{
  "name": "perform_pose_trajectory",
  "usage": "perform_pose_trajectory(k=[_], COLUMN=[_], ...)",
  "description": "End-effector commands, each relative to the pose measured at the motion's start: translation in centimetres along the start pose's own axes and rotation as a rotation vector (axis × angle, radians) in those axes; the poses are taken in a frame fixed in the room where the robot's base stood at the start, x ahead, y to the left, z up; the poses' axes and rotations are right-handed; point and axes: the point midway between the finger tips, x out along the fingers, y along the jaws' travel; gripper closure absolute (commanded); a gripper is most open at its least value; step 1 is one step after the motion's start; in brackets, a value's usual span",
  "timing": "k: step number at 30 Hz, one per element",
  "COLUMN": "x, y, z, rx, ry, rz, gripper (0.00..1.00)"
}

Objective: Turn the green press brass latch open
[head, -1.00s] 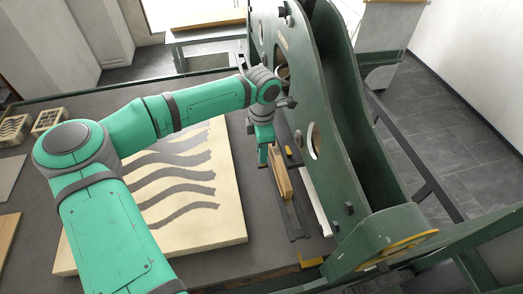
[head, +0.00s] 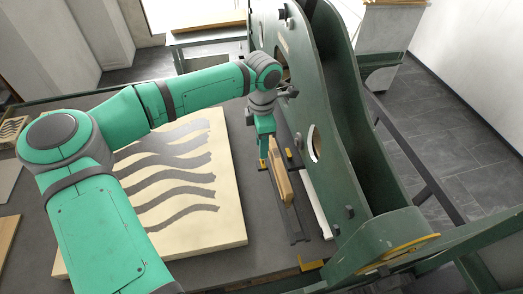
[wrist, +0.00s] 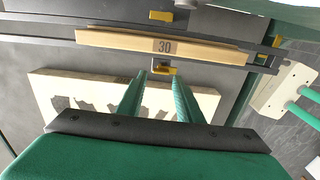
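The green press (head: 330,120) stands at the right in the head view. A wooden bar marked 30 (wrist: 165,46) sits in a dark holder beside the press frame; it also shows in the head view (head: 281,182). One small brass piece (wrist: 163,70) is on the near side of the bar, and another (wrist: 161,16) is on its far side. I cannot tell for certain which is the latch. My gripper (wrist: 160,82) is open and empty, its two green fingers apart, with the near brass piece just beyond the gap. In the head view my gripper (head: 265,150) hangs near the bar's far end.
A pale stone slab with grey wavy stripes (head: 230,225) lies on the dark bed left of the bar. A yellow bracket (head: 312,265) is at the bed's front. The tall press side plate stands close to the right of my gripper.

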Motion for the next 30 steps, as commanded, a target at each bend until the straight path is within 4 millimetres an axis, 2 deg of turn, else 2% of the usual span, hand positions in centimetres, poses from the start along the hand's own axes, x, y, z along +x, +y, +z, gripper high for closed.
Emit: perform_pose_trajectory(k=[1,6,12,30], x=[-1.1,-4.1,-6.1,-6.5], y=[0.1,-0.1,-0.1,-0.1], z=[-0.1,0.3,0.3,-0.1], rx=[-0.001,0.005,0.005,-0.002], ry=[0.001,0.001,0.001,0.0], rz=[0.003,0.002,0.0,-0.001], gripper=[0.67,0.67,0.67,0.67])
